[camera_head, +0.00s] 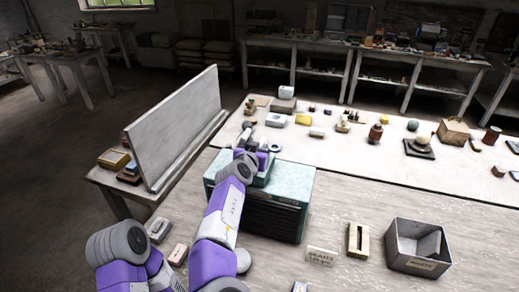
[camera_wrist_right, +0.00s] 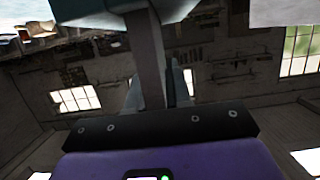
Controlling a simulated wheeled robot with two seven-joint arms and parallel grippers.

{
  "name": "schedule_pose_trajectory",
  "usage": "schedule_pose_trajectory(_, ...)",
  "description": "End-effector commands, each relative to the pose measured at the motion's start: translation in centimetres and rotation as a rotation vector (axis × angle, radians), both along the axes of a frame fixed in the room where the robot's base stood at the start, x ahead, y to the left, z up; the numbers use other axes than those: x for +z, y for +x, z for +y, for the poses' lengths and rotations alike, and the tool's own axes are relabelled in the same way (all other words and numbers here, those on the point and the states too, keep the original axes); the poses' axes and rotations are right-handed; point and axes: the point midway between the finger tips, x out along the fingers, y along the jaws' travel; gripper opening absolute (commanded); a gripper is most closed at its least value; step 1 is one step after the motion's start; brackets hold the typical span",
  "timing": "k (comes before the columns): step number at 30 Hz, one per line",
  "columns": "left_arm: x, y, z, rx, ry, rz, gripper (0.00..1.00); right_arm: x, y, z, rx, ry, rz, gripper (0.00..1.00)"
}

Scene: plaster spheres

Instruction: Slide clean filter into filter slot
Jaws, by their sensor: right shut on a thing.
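A teal unit (camera_head: 304,182) with a dark slatted front stands on the near table. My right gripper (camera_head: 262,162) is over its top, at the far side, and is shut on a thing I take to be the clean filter. The gripper and arm hide most of this thing in the head view. In the right wrist view a grey-blue slab (camera_wrist_right: 95,10) crosses the top, beyond the gripper's fingers (camera_wrist_right: 150,60). The filter slot does not show clearly, and I cannot tell whether the filter is in it. My left gripper is not in view.
A grey open box (camera_head: 402,258) with a label and something grey inside stands at the right. A beige slotted block (camera_head: 352,241) and a small label card (camera_head: 321,256) lie near it. An upright grey board (camera_head: 175,125) stands at the left. Small objects crowd the back.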

Motion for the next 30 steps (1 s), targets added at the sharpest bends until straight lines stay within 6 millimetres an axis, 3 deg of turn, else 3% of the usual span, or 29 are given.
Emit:
schedule_pose_trajectory(9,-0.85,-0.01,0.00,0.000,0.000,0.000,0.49,-0.89,0.00,0.01,0.000,0.000,0.000,0.00)
schedule_pose_trajectory(10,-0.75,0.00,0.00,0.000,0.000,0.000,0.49,-0.78,0.00,0.00,0.000,0.000,0.000,0.23)
schedule_pose_trajectory(15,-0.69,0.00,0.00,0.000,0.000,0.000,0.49,-0.72,0.00,0.00,0.000,0.000,0.000,0.49)
schedule_pose_trajectory(30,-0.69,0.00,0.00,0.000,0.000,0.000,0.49,-0.74,0.00,0.00,0.000,0.000,0.000,0.49)
